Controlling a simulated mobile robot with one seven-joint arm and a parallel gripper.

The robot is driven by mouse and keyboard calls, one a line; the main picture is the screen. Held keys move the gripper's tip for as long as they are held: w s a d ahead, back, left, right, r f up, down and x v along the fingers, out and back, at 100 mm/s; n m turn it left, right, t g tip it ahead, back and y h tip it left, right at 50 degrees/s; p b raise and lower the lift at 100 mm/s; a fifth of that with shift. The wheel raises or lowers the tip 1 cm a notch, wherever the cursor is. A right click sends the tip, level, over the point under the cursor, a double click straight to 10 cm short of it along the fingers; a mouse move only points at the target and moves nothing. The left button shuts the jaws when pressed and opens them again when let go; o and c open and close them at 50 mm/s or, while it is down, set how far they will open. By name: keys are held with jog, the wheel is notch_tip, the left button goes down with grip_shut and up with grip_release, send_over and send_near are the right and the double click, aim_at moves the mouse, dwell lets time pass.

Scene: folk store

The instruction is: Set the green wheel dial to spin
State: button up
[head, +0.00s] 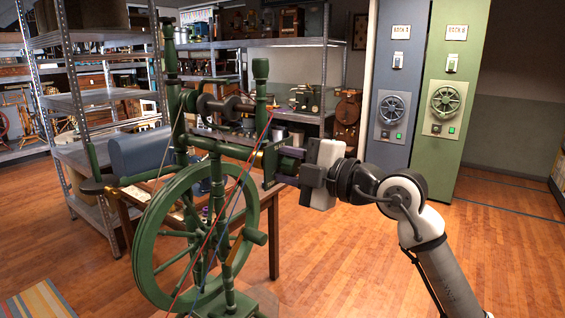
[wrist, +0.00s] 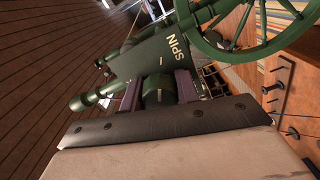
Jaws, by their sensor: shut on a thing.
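The green spinning wheel (head: 150,240) stands in the middle of the head view, with red and blue threads running down across it. In the wrist view, a green plate (wrist: 140,60) on it carries the word SPIN (wrist: 175,43) and a small pale mark below. A round green dial (wrist: 157,90) sits on this plate, between the two purple fingers of my gripper (wrist: 158,91). My gripper is shut on the dial, and it also shows in the head view (head: 288,165) at the wheel's right side. The dial's own pointer is not clear in these views.
A wooden table (head: 275,230) stands close behind the wheel, with a blue-grey rounded box (head: 142,151) on it. Metal shelves (head: 110,39) fill the back. Grey (head: 396,150) and green (head: 450,150) rack ends with handwheels stand at right. Wooden floor is clear at right.

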jog(key=shift+m, duration=0.3)
jog(key=o, duration=1)
jog(key=b+v, duration=0.4)
jog(key=v, duration=0.9)
jog(key=shift+s+d, duration=0.25)
jog(key=shift+d, duration=0.1)
